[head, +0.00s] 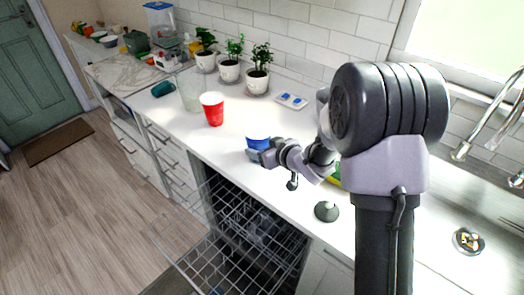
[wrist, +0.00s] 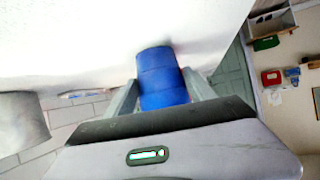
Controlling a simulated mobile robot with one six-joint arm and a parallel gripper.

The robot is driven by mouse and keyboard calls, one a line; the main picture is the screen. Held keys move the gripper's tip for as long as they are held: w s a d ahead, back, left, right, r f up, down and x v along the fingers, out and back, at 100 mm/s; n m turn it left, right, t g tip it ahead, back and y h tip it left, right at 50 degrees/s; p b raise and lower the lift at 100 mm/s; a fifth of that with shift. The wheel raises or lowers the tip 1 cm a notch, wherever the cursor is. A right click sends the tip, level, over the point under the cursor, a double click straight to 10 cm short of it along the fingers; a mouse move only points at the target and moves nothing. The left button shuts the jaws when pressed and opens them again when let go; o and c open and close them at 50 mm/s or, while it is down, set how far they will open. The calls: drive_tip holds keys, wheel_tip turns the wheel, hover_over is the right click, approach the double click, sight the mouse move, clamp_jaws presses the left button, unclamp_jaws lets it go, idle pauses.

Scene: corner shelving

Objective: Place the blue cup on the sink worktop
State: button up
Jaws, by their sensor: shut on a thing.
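The blue cup (head: 258,141) is at the worktop's front edge in the head view, partly hidden by my gripper (head: 260,154). In the wrist view the blue cup (wrist: 162,78) sits between the two fingers of my gripper (wrist: 162,92), which is shut on it. The white worktop (head: 237,165) runs along the wall. The cup is at or just above this surface; I cannot tell whether it touches. The sink (head: 430,245) is at the right, partly hidden by my arm.
A red cup (head: 212,108) stands left of the blue cup. A dark stopper (head: 326,211) lies near the front edge. The open dishwasher rack (head: 215,235) juts out below.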

drive_tip(key=o, duration=1.5)
drive_tip(key=shift+c, duration=0.2)
